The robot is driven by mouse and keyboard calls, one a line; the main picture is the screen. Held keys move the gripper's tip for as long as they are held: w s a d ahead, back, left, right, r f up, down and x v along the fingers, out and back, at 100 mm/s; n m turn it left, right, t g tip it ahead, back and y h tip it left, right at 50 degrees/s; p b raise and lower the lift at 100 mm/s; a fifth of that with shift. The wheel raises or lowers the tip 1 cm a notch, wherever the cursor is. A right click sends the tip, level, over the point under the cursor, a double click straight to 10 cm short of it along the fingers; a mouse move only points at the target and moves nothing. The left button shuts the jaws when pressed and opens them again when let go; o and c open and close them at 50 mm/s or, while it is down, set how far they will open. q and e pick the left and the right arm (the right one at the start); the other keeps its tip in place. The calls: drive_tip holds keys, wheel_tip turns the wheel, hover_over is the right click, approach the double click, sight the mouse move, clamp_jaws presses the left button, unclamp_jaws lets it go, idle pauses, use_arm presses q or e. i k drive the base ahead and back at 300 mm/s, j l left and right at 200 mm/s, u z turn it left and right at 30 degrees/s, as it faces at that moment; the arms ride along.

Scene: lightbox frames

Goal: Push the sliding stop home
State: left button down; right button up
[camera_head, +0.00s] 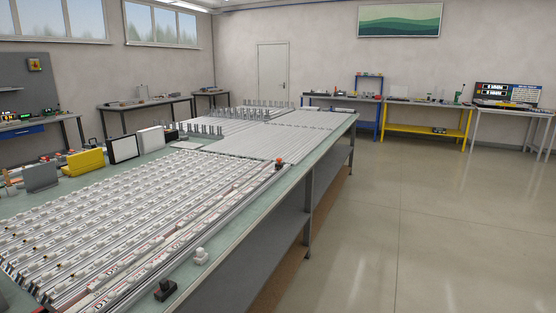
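A long workbench (232,262) with a pale green top carries many parallel rails (225,205) with rows of small white lettered blocks. A small dark part with an orange-red knob (279,161) sits at the far end of the rails near the bench's right edge. A black block with a knob (164,290) and a white stepped block (201,256) sit near the front right edge. I cannot tell which of these is the sliding stop, or whether it is home. Neither of my grippers is in view.
A yellow case (83,162), a black-framed white panel (124,148) and a grey panel (41,177) stand along the bench's left side. Upright pegs (205,130) stand farther back. The floor (420,230) to the right is clear.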

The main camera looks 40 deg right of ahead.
sight(278, 165)
drive_tip(key=i+l+u, duration=0.1)
drive_tip(key=l, duration=0.4)
drive_tip(key=i+l+u, duration=0.1)
drive_tip(key=i+l, duration=0.2)
drive_tip(key=l, duration=0.25)
drive_tip(key=i+l+u, duration=0.1)
drive_tip(key=l, duration=0.4)
drive_tip(key=i+l, duration=0.2)
drive_tip(key=l, duration=0.35)
drive_tip(key=i+l+u, duration=0.15)
drive_tip(key=l, duration=0.4)
drive_tip(key=i+l+u, duration=0.1)
drive_tip(key=l, duration=0.45)
drive_tip(key=i+l+u, duration=0.1)
drive_tip(key=l, duration=0.5)
drive_tip(key=i+l+u, duration=0.1)
drive_tip(key=l, duration=0.45)
